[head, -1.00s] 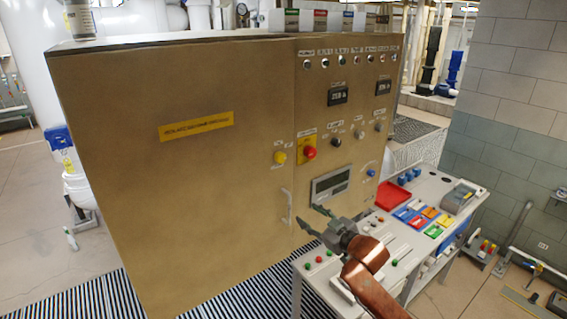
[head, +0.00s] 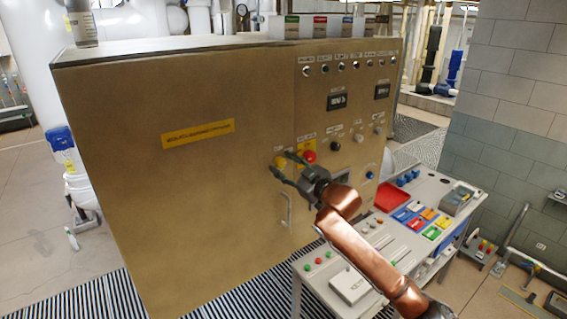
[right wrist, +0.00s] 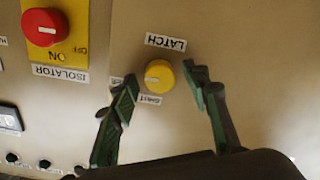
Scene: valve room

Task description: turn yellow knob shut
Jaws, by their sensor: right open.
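The yellow knob (right wrist: 159,76) is a small round dial on the tan cabinet front, with a white line on its face and labels "LATCH" and "SHUT" beside it. In the head view the knob (head: 279,161) is partly hidden by my right gripper (head: 281,164). In the right wrist view my right gripper (right wrist: 162,96) is open, one finger on each side of the knob, with gaps visible between fingers and knob. I cannot tell how far the fingertips are from the panel. My left gripper is not in view.
A red isolator knob (right wrist: 44,27) on a yellow plate sits close to the yellow knob. A cabinet handle (head: 286,210) is below it. A desk with buttons and a red tray (head: 393,197) stands at the right, under my right arm.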

